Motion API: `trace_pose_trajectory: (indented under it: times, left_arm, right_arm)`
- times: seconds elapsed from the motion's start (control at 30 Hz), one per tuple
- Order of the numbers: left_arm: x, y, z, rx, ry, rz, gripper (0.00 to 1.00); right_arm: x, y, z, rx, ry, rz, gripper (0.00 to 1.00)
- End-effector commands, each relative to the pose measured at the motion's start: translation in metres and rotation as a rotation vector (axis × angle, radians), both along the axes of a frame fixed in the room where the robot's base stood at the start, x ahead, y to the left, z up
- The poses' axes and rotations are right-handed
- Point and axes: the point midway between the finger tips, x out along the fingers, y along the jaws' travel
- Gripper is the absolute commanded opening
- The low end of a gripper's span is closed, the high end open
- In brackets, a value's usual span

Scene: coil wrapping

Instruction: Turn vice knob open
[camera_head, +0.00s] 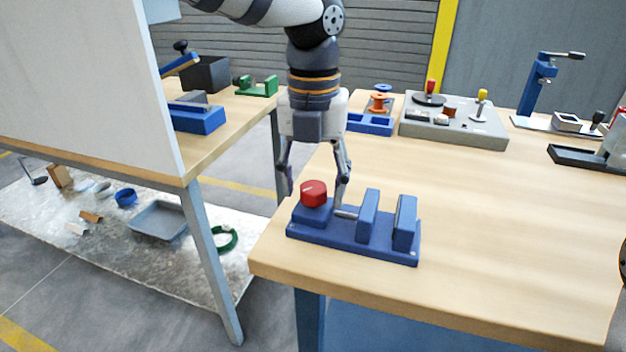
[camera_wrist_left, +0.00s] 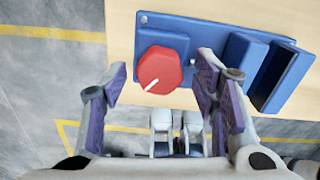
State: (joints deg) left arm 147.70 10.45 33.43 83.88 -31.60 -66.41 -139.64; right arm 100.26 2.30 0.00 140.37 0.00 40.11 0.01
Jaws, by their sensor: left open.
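The blue vice (camera_head: 345,240) lies near the left front corner of the wooden table. Its red knob (camera_head: 313,194) sits on the left end. A gap shows between its two upright blue jaws, and a metal rod runs from the knob's side to the nearer jaw. My left gripper (camera_head: 317,187) points down over the knob, open, with a finger on either side of it. In the left wrist view the knob (camera_wrist_left: 160,70) lies between and slightly beyond the fingertips, apart from both. A white mark on it points lower left. My right gripper is out of view.
A grey panel (camera_head: 455,128) with coloured levers and a blue tray (camera_head: 370,125) stand at the back. A blue stand (camera_head: 537,85) is at the back right. A second table with blue and green fixtures is on the left, partly behind a white board (camera_head: 80,80). The table right of the vice is clear.

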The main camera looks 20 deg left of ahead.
Motion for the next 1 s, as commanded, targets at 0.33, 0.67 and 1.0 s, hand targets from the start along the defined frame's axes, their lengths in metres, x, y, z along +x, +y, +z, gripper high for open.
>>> trace_pose_trajectory:
  times: [0.33,0.67,1.0]
  left_arm:
    - [0.0002,-0.0001,-0.0004,0.000,0.000,0.000,0.20]
    - [0.0002,-0.0001,0.0001,0.000,0.000,0.015,0.06]
    - [0.0001,-0.0001,0.0015,0.000,-0.002,0.205,0.06]
  right_arm:
    - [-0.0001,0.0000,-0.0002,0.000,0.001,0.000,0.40]
    - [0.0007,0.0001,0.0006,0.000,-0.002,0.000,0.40]
    - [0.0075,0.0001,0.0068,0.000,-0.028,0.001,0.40]
